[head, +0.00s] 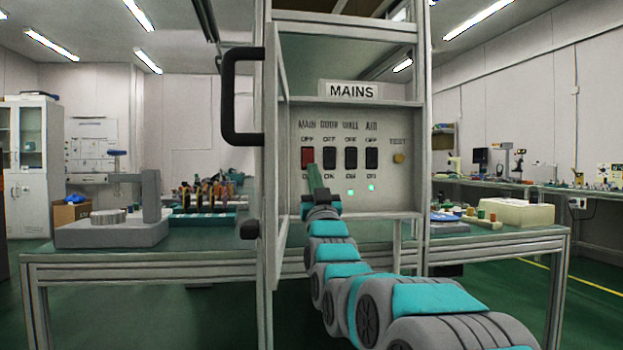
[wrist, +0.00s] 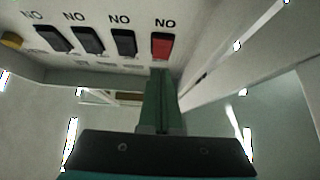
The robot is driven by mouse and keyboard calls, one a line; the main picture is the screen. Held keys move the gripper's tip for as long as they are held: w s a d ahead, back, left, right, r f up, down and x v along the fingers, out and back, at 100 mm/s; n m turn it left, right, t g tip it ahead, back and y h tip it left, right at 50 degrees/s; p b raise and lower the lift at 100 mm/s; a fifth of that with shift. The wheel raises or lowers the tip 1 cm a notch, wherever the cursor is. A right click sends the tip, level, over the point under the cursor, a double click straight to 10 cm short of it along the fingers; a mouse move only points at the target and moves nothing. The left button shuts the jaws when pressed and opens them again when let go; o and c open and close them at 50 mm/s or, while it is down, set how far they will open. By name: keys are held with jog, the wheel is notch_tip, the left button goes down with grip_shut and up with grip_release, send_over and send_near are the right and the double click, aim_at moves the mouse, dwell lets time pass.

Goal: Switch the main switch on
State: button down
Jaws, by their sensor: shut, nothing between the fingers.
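The red main switch (head: 307,157) is the leftmost of a row on the light panel (head: 320,200) under the MAINS sign (head: 353,90). OFF is printed above it and ON below. In the wrist view, which is upside down, the red switch (wrist: 162,46) is at the upper right. My gripper (head: 312,166) is shut and empty, its green fingers pointing at the switch's lower part. In the wrist view the fingertips (wrist: 160,72) end just short of the switch's edge in the picture. I cannot tell whether they touch, or which way the switch is set.
Several black switches (head: 350,158) and a yellow TEST button (head: 398,158) sit right of the red one. Two green lamps (head: 372,188) glow below. The cabinet door with its black handle (head: 228,97) stands open close left of my arm.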

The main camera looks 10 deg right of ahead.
jog(key=w+f+p+v, duration=0.1)
jog(key=v, duration=0.9)
jog(key=shift+w+f, duration=0.15)
notch_tip(320, 180, down, 10)
jog(key=a+g, duration=0.1)
jog(key=g, duration=0.5)
jog(key=s+f+g, duration=0.5)
jog(key=s+f, duration=0.2)
jog(key=f, duration=0.4)
jog(key=s+f+g, duration=0.5)
jog(key=s+f, duration=0.1)
jog(key=f, duration=0.4)
jog(key=s+f+g, duration=0.3)
jog(key=s+g, duration=0.1)
jog(key=s, duration=0.7)
jog(key=s+d+f+g, duration=0.1)
jog(key=s+f+g, duration=0.3)
jog(key=s, duration=0.7)
jog(key=s+f+g, duration=0.3)
jog(key=s+g, duration=0.1)
jog(key=s, duration=0.8)
notch_tip(320, 180, up, 12)
jog(key=p, duration=1.2)
jog(key=shift+w, duration=0.15)
